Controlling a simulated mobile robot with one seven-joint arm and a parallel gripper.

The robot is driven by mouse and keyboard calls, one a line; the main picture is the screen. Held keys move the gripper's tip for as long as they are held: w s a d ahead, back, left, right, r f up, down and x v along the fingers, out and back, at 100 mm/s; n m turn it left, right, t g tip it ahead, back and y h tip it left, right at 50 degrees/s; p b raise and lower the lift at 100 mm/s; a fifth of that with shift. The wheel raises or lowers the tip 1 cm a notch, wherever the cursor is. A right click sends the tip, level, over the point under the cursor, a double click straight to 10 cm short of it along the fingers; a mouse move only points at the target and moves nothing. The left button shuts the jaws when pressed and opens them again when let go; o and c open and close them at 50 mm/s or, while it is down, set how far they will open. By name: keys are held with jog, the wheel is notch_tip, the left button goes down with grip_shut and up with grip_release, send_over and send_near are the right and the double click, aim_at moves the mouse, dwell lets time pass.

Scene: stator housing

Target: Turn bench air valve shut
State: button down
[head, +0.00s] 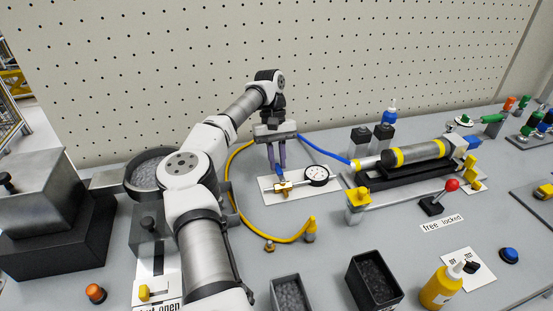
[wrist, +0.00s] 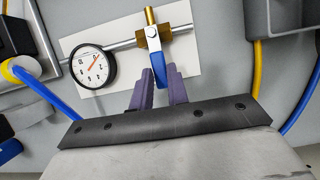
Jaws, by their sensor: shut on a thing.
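The bench air valve is a brass body (wrist: 153,40) on a silver pipe, mounted on a white plate (wrist: 190,62); it also shows in the head view (head: 283,188). Its blue lever handle (wrist: 159,72) points away from the body towards my gripper and lies across the line of the pipe. My gripper (wrist: 160,82) has its two purple fingers on either side of the handle's end, shut on it. In the head view my gripper (head: 277,165) reaches down over the plate. A round white gauge (wrist: 94,66) is beside the valve, its red needle tilted up and right.
A yellow hose (head: 233,190) curves past the plate's left side to a fitting. A blue hose (head: 325,152) runs towards the cylinder (head: 415,153) at right. A red-knobbed lever (head: 440,197) and black bins (head: 373,280) stand nearer the front. The pegboard wall (head: 350,65) is behind.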

jog(key=shift+r, duration=0.1)
jog(key=c, duration=1.4)
grip_release()
jog(key=shift+o, duration=0.2)
jog(key=shift+w+r, duration=0.3)
jog(key=shift+r, duration=0.1)
jog(key=p+v, duration=0.5)
jog(key=v, duration=0.6)
jog(key=shift+s, duration=0.1)
